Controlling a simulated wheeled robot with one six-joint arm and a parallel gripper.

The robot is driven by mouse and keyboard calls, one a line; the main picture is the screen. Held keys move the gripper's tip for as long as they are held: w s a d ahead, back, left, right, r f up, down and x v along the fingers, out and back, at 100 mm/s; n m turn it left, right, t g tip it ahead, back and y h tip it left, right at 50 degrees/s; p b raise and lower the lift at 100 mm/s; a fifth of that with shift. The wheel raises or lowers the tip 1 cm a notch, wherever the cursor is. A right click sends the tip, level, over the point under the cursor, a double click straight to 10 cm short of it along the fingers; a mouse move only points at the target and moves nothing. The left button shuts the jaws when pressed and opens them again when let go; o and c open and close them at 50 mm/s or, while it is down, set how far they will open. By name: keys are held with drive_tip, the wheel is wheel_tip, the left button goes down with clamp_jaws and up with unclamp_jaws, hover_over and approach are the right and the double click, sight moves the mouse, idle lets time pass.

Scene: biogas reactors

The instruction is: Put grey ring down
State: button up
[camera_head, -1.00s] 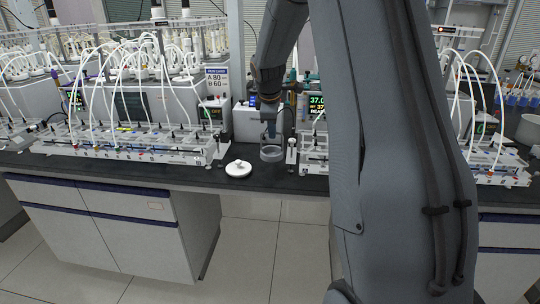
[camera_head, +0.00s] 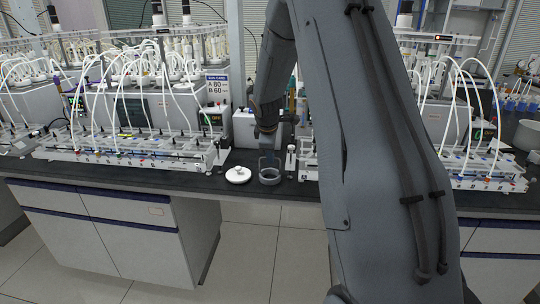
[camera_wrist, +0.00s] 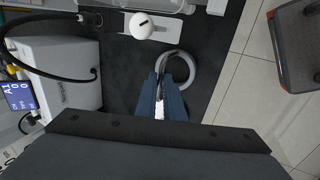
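The grey ring (camera_head: 270,179) is at the front of the dark bench top, right of a round white lid-like piece (camera_head: 238,175). My gripper (camera_head: 268,156) points down at it from above. In the wrist view the ring (camera_wrist: 190,70) shows as a pale open circle, and my gripper's blue fingers (camera_wrist: 161,82) are closed about its left rim. The fingertips partly hide that rim. I cannot tell whether the ring's underside touches the bench.
Tubed reactor racks stand on the left (camera_head: 130,145) and right (camera_head: 485,170). A slim white post (camera_head: 291,160) stands close right of the ring. The bench's front edge (camera_head: 262,197) is near. A white box with a display (camera_wrist: 60,85) stands left in the wrist view.

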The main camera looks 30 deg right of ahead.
drive_tip(key=o, duration=0.3)
drive_tip(key=shift+r, duration=0.15)
drive_tip(key=b+v, duration=0.3)
drive_tip(key=v, duration=0.9)
drive_tip(key=s+a+f+m+g+y, duration=0.1)
drive_tip(key=s+a+f+m, duration=0.2)
drive_tip(key=s, duration=0.6)
drive_tip(key=s+a+f+m+g, duration=0.1)
drive_tip(key=s+a+f+m, duration=0.3)
drive_tip(key=s+a, duration=0.4)
drive_tip(key=s+a+f+m+g+y, duration=0.1)
drive_tip(key=s+a+f+m, duration=0.3)
drive_tip(key=s, duration=0.7)
drive_tip(key=shift+a+f+y, duration=0.15)
drive_tip(key=shift+a+f, duration=0.2)
drive_tip(key=shift+a, duration=0.2)
drive_tip(key=shift+a+f+y, duration=0.15)
drive_tip(key=shift+a+f, duration=0.25)
drive_tip(key=shift+a, duration=0.2)
drive_tip(key=shift+o, duration=0.3)
